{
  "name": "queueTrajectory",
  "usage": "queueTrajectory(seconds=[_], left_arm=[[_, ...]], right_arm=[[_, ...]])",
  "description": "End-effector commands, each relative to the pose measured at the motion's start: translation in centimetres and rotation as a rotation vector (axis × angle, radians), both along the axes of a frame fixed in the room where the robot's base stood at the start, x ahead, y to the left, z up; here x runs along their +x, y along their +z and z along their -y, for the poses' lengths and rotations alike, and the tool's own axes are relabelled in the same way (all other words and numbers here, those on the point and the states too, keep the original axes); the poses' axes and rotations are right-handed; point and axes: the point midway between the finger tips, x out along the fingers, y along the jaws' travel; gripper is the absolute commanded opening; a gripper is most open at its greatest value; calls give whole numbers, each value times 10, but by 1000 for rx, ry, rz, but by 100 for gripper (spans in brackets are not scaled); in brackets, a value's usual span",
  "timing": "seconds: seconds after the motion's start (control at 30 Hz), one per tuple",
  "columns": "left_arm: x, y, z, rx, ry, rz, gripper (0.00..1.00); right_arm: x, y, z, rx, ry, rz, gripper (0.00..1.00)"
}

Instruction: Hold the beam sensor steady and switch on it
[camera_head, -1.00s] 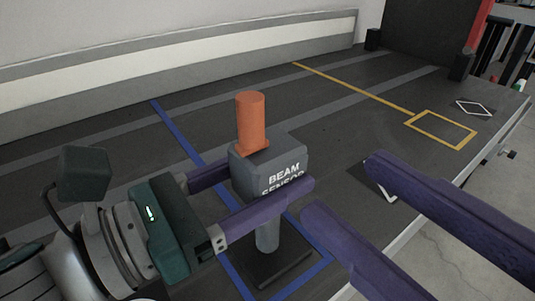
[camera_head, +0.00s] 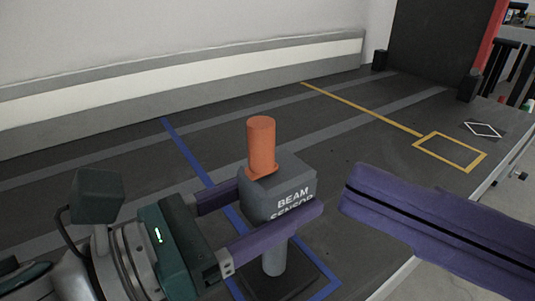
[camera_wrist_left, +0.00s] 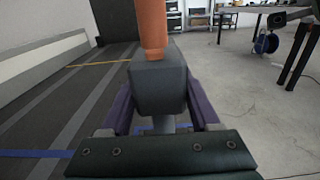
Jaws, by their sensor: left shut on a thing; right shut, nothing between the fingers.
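The beam sensor (camera_head: 292,190) is a grey block with white lettering and an orange cylinder (camera_head: 261,146) on top. It stands upright on a post (camera_head: 274,257) over a dark base at the front of the bench. My left gripper (camera_head: 272,203) is shut on the grey block, one purple finger on each side. The left wrist view shows the block (camera_wrist_left: 158,83) between the fingers, with the orange cylinder (camera_wrist_left: 152,22) above. My right gripper (camera_head: 352,190) is shut and empty, to the right of the sensor and apart from it. The sensor's far side is hidden.
The dark bench top (camera_head: 340,130) carries blue tape around the base and a yellow taped rectangle (camera_head: 450,152) at the right. A pale wall with a rail (camera_head: 180,85) runs along the back. The bench's front edge lies below my right gripper. The middle is clear.

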Motion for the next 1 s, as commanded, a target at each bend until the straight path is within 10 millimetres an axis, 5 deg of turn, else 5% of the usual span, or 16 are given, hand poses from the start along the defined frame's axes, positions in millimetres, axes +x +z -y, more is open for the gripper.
queueTrajectory(seconds=[0.1, 0.3, 0.73, 1.0], left_arm=[[0, 0, 0, 0, 0, 0, 0], [0, 0, 0, 0, 0, 0, 0], [0, 0, 0, 0, 0, 0, 0], [0, 0, 0, 0, 0, 0, 0]], right_arm=[[-2, -13, 0, -201, 23, 248, 0], [-4, -23, 0, -337, 46, 422, 0], [-2, -23, -5, -339, 46, 427, 0], [16, -21, -43, -336, 46, 431, 0]])
